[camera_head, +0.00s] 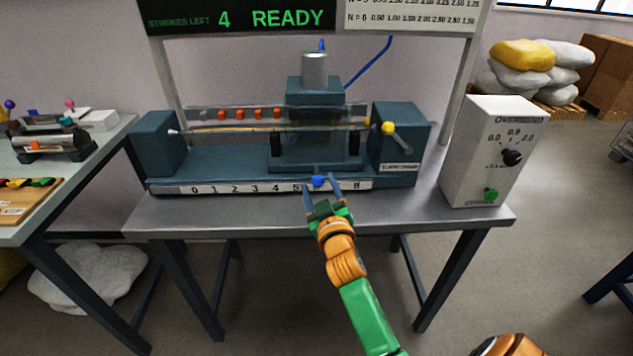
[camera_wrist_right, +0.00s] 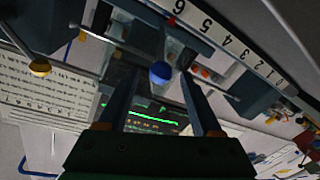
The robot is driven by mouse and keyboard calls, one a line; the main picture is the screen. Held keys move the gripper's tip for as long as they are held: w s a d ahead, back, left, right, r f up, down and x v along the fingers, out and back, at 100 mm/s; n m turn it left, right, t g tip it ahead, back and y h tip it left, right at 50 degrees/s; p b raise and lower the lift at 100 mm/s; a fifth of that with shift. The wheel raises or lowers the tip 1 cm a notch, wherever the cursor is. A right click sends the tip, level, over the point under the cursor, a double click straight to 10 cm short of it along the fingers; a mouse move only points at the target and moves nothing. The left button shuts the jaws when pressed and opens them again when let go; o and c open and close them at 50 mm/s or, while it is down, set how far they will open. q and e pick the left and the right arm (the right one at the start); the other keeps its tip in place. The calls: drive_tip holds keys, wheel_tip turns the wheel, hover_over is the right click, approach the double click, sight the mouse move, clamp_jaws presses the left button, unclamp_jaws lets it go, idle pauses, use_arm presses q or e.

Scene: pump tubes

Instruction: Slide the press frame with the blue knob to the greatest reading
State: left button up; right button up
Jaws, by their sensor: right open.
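The blue knob (camera_head: 318,181) sits at the front of the press frame (camera_head: 310,140), in front of the number scale (camera_head: 240,188). The scale reads from 0 at the left to 8 at the right. The knob stands just right of the 5, over the part where the 6 would be. My right gripper (camera_head: 319,186) is open, with one finger on each side of the knob. In the right wrist view the knob (camera_wrist_right: 161,72) shows between the open fingers; I cannot tell whether they touch it. My left gripper is not in view.
The machine stands on a grey table (camera_head: 460,214). A yellow-knobbed lever (camera_head: 388,128) is at the machine's right end. A white control box (camera_head: 487,150) with a black dial stands right of it. The scale is clear between knob and 8. A display (camera_head: 240,18) reads 4 READY.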

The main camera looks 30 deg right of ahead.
drive_tip(key=x, duration=0.3)
drive_tip(key=shift+f, duration=0.1)
drive_tip(key=shift+s, duration=0.1)
clamp_jaws()
drive_tip(key=shift+f, duration=0.1)
idle(1.1)
